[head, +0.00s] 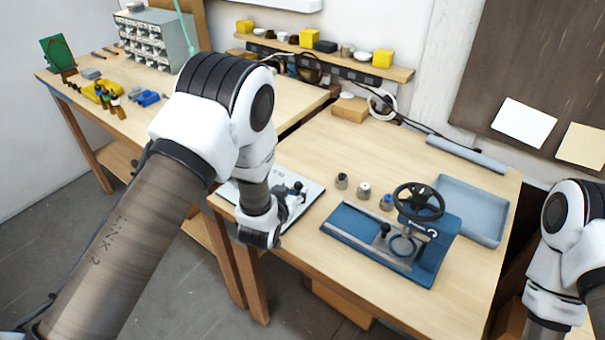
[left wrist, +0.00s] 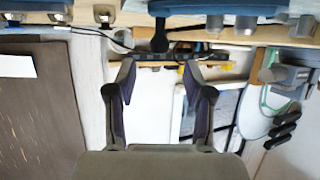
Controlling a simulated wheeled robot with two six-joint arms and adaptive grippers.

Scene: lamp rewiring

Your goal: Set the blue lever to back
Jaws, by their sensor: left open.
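My left gripper (head: 293,198) is open over the pale panel plate (head: 313,189) at the table's front left, and its wrist hides much of that panel. In the left wrist view the picture is upside down, and the open gripper (left wrist: 158,78) has a dark round-ended knob (left wrist: 160,40) between and beyond its fingertips. My right gripper is out of view.
A blue fixture (head: 345,235) with a black handwheel (head: 418,201) stands right of the panel. Small metal cylinders (head: 363,190) stand behind it. A grey-blue tray (head: 470,200) lies at the right. The table between panel and back shelf (head: 330,62) is mostly clear.

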